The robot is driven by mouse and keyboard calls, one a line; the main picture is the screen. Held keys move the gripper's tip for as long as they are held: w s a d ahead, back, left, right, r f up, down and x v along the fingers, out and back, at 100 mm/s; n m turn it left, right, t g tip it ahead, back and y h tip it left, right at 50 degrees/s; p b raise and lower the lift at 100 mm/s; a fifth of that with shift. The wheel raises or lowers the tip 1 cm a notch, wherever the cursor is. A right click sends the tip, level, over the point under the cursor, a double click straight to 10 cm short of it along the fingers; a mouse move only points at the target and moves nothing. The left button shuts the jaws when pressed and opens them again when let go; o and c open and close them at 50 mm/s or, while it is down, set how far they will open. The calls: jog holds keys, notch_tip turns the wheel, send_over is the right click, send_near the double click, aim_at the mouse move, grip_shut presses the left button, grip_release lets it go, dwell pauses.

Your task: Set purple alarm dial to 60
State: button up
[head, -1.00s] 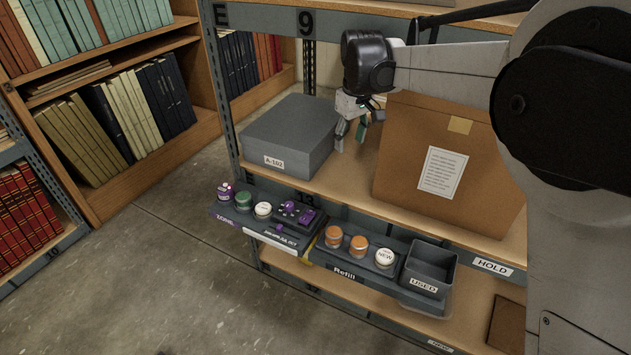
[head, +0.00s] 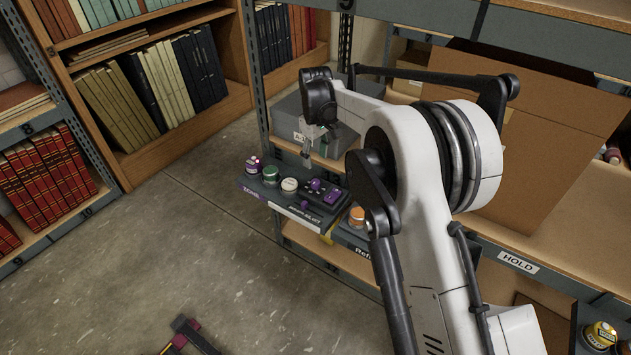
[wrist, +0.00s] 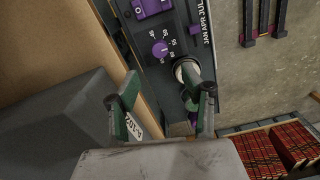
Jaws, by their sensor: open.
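The purple alarm dial (wrist: 160,49) sits on a dark panel (wrist: 143,50) in the wrist view, with small white numbers around it. Its exact setting is too small to read. In the head view the dark control unit with purple parts (head: 323,193) stands on the shelf's front ledge; I cannot single out the dial there. My gripper (head: 308,155) hangs above the ledge, to the upper left of that unit, and is empty. In the wrist view my gripper (wrist: 168,88) shows its two green-padded fingers wide apart, with the dial beyond them, untouched.
A purple slider (wrist: 194,29) is beside JAN–APR–JUL lettering. The grey A-102 box (head: 287,120) is close behind my gripper. A large brown box (head: 545,140) stands right.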

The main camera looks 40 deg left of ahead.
aim_at(315, 181)
notch_tip(315, 181, down, 10)
jog(key=shift+f+b, duration=0.15)
jog(key=shift+b, duration=0.45)
grip_shut()
